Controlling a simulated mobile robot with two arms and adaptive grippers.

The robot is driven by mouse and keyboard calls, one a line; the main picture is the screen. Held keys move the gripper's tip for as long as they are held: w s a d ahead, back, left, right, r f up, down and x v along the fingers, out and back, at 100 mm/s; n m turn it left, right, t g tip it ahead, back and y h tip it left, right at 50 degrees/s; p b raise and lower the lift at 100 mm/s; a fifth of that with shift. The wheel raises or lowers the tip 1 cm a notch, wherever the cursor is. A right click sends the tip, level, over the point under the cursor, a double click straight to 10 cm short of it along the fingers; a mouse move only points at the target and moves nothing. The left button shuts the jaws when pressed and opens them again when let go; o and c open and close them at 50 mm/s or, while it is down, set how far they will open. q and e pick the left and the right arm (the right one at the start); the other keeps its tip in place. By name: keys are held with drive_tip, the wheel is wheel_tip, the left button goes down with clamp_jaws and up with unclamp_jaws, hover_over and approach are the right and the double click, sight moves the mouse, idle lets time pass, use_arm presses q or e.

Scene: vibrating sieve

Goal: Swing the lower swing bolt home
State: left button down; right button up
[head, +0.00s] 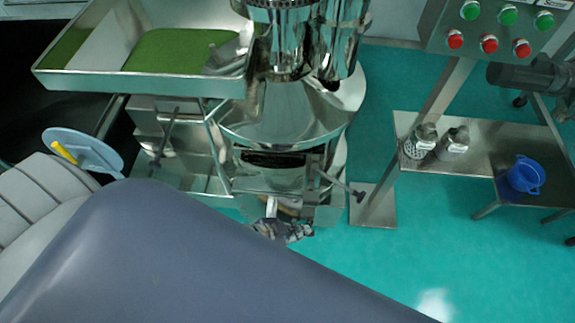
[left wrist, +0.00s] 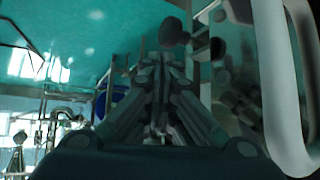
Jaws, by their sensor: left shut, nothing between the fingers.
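The sieve machine (head: 285,110) is a shiny steel drum with a dark slot in its lower front. A rod with a dark knob, which looks like a swing bolt (head: 338,186), sticks out at the lower right of the drum. Another knobbed rod (head: 163,140) stands to the left of it. I cannot tell which is the lower one. My left gripper (head: 290,232) is below the drum front, partly hidden by my arm. In the left wrist view its fingers (left wrist: 160,68) are together and empty. A dark round knob (left wrist: 172,32) shows beyond the fingertips; contact cannot be told.
A steel tray (head: 150,84) with green material is at the upper left. A control box (head: 490,40) with green and red buttons stands at the upper right. Teal floor is clear at the lower right.

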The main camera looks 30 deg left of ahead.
use_arm(q)
drive_tip(key=shift+r+v, duration=0.3)
drive_tip(key=shift+v, duration=2.6)
drive_tip(key=shift+w+d, duration=0.15)
drive_tip(key=shift+d, duration=0.1)
